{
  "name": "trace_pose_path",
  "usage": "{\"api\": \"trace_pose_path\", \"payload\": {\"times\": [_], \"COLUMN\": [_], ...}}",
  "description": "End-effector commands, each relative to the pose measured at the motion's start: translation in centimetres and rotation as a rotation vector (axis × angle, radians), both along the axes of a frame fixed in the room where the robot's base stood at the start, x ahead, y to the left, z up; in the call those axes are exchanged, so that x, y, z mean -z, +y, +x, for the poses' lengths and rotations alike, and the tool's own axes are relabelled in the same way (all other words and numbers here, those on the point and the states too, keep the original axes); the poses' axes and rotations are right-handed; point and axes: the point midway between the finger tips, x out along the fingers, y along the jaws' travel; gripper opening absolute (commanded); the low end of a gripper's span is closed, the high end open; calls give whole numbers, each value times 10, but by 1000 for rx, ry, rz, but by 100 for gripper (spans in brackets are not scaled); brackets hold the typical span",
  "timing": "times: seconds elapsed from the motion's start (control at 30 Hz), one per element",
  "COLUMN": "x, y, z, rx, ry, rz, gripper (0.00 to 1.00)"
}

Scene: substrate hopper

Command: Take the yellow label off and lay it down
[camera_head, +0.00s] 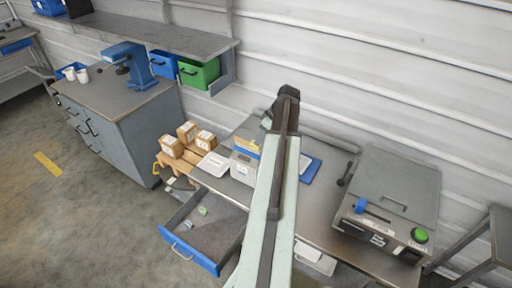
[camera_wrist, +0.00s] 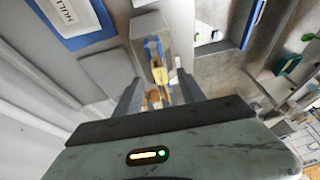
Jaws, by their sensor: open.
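A grey hopper box (camera_head: 243,168) stands on the workbench, partly behind my arm. A yellow piece (camera_head: 246,145), which looks like the label, shows near its top, with blue beside it. In the wrist view, the yellow label (camera_wrist: 160,75) appears ahead and between my fingers, next to a blue part, by the grey hopper (camera_wrist: 148,25). My gripper (camera_wrist: 158,88) is open, with a finger on each side of the yellow in the picture. I cannot tell whether either finger touches it. In the head view my arm hides part of the hopper.
An open blue-fronted drawer (camera_head: 190,255) juts out with small items inside. Bare bench top lies left of the machine.

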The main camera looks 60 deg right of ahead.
Motion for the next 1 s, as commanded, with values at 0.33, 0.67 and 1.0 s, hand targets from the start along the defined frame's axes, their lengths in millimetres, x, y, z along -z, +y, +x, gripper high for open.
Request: {"api": "trace_pose_path", "payload": {"times": [0.33, 0.67, 1.0], "x": [42, 43, 43], "y": [1, 3, 3], "z": [23, 27, 28], "rx": [-1, 0, -1], "ry": [1, 1, 1], "rz": [1, 1, 1], "gripper": [47, 36, 0]}}
